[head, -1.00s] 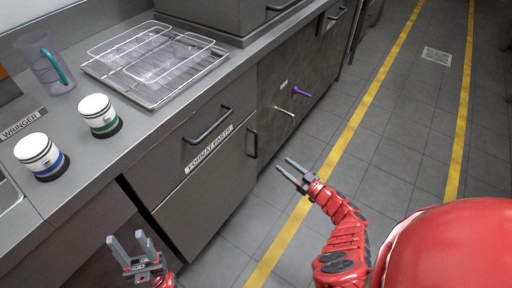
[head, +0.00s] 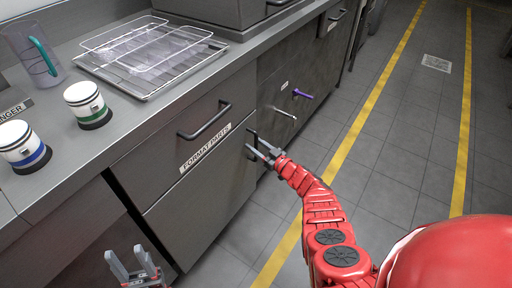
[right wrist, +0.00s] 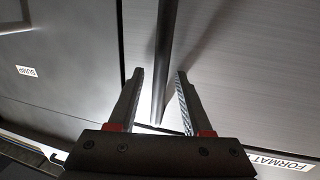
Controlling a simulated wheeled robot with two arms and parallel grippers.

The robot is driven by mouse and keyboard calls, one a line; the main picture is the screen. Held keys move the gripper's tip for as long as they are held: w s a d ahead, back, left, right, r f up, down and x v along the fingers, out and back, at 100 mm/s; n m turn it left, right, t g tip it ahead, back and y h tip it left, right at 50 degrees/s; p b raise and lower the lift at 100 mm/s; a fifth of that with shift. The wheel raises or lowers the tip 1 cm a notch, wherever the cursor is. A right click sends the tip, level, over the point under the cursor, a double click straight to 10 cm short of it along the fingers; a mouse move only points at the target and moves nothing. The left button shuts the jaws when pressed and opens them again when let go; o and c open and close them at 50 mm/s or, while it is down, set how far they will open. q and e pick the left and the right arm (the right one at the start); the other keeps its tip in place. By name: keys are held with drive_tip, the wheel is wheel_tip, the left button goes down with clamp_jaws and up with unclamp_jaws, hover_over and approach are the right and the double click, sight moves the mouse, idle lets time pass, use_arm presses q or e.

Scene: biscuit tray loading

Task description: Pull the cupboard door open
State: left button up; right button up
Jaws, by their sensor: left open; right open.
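The cupboard door (head: 205,212) is a dark grey panel below the drawer and looks shut. Its upright bar handle (head: 252,133) sits near the door's right edge. My right gripper (head: 260,147) is open at this handle. In the right wrist view the handle bar (right wrist: 165,65) runs between the two spread fingers of my right gripper (right wrist: 160,92), with gaps showing on both sides. My left gripper (head: 134,266) is open and empty at the bottom left, low in front of the counter and away from the door.
A drawer with a bar handle (head: 205,120) and a "FORMAT PARTS" label (head: 205,148) is above the door. Farther right are a purple handle (head: 302,94) and a pale handle (head: 286,113). On the counter stand a wire rack (head: 150,52), two jars and a jug (head: 36,58). Floor to the right is clear.

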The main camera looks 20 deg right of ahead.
drive_tip(key=shift+c, duration=0.3)
clamp_jaws()
idle(1.1)
